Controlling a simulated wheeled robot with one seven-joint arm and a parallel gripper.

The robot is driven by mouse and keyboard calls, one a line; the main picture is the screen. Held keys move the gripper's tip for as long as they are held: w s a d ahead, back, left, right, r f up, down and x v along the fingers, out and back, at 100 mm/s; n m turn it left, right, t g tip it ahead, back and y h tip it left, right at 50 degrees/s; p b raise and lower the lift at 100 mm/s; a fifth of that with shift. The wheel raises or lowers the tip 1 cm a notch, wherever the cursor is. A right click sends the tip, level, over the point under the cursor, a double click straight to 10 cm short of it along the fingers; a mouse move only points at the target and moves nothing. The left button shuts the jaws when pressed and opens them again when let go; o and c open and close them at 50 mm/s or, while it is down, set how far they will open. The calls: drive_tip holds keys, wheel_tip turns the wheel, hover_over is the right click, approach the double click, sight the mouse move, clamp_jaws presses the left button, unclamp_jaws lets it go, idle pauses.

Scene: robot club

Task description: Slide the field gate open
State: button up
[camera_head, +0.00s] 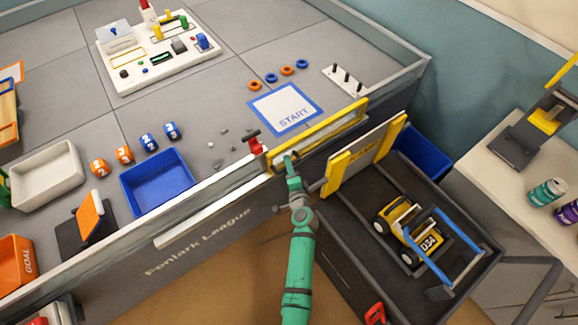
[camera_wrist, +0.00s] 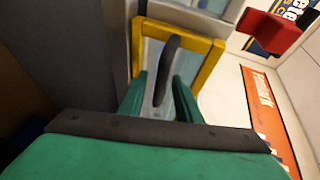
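The field gate (camera_head: 320,132) is a yellow-framed, clear panel in the field's front wall, beside the START square. In the wrist view its yellow frame (camera_wrist: 209,68) stands just ahead, with a dark upright handle (camera_wrist: 172,58) on it. My gripper (camera_head: 289,160) is at the gate's left end in the head view. In the wrist view my green gripper fingers (camera_wrist: 160,95) are apart, one on each side of the handle, with gaps still showing. A red latch-like piece (camera_head: 254,142) sits on the wall just left of the gate; it also shows in the wrist view (camera_wrist: 272,30).
A dark cart (camera_head: 345,215) holding a yellow toy vehicle (camera_head: 405,228) stands right of my arm, against the field's outside. A blue bin (camera_head: 155,182) and small grey bits (camera_head: 222,148) lie inside the wall. A white rail (camera_head: 200,215) runs along the wall's outside.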

clamp_jaws()
drive_tip(key=shift+a, duration=0.1)
